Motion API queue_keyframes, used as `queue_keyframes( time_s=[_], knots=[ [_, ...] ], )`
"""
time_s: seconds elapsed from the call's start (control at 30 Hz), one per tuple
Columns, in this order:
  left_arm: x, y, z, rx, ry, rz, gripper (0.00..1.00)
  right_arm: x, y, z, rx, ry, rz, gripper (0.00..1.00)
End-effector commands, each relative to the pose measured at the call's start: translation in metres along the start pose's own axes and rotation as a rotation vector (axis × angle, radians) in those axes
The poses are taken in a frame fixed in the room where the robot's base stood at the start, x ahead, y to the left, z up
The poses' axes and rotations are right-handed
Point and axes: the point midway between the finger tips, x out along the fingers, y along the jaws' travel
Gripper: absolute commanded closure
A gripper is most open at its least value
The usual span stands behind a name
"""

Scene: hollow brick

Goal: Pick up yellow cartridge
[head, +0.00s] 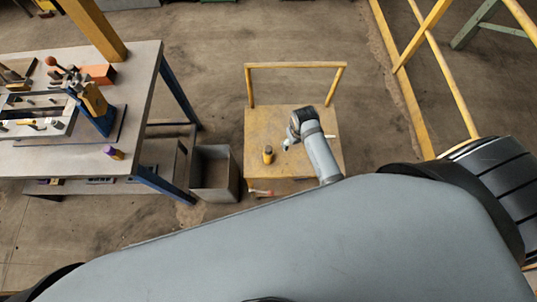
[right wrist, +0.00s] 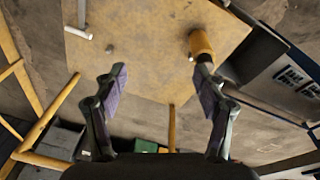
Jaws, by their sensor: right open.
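The yellow cartridge (head: 268,154), a small upright cylinder with a dark top, stands on the wooden top of a small cart (head: 262,120). In the right wrist view the yellow cylinder (right wrist: 202,43) is at the upper right, in line with the tip of the right-hand finger; whether they touch I cannot tell. My right gripper (head: 292,139) is above the cart, to the right of the cartridge. In the wrist view its fingers (right wrist: 160,72) are wide apart with nothing between them. My left gripper is not in view.
A grey open bin (head: 215,172) stands left of the cart. A workbench (head: 143,85) at the left carries a fixture, an orange block (head: 100,74) and a small purple-and-yellow piece (head: 113,153). The cart's yellow handle (head: 295,65) rises at its far edge. Yellow railing (head: 425,35) is at the right.

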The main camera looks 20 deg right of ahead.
Motion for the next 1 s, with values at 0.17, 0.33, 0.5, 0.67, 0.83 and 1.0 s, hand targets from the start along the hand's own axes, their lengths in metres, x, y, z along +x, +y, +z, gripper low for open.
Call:
queue_keyframes(
  time_s=[0.17,0.33,0.5,0.67,0.83,1.0],
  knots=[
    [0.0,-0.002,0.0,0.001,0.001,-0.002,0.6,0.043,-0.034,-0.026,-0.06,-0.06,-0.04,0.29],
    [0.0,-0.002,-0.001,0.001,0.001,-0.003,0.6,0.072,-0.072,-0.043,-0.143,-0.111,-0.076,0.29],
    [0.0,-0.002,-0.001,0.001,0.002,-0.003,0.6,0.08,-0.087,-0.047,-0.18,-0.129,-0.088,0.29],
    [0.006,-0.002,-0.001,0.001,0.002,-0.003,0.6,0.086,-0.087,-0.045,-0.181,-0.13,-0.088,0.29],
    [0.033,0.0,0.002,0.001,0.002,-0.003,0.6,0.111,-0.089,-0.042,-0.18,-0.13,-0.088,0.29],
    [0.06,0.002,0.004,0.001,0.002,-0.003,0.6,0.135,-0.091,-0.039,-0.179,-0.13,-0.088,0.29]
  ],
)
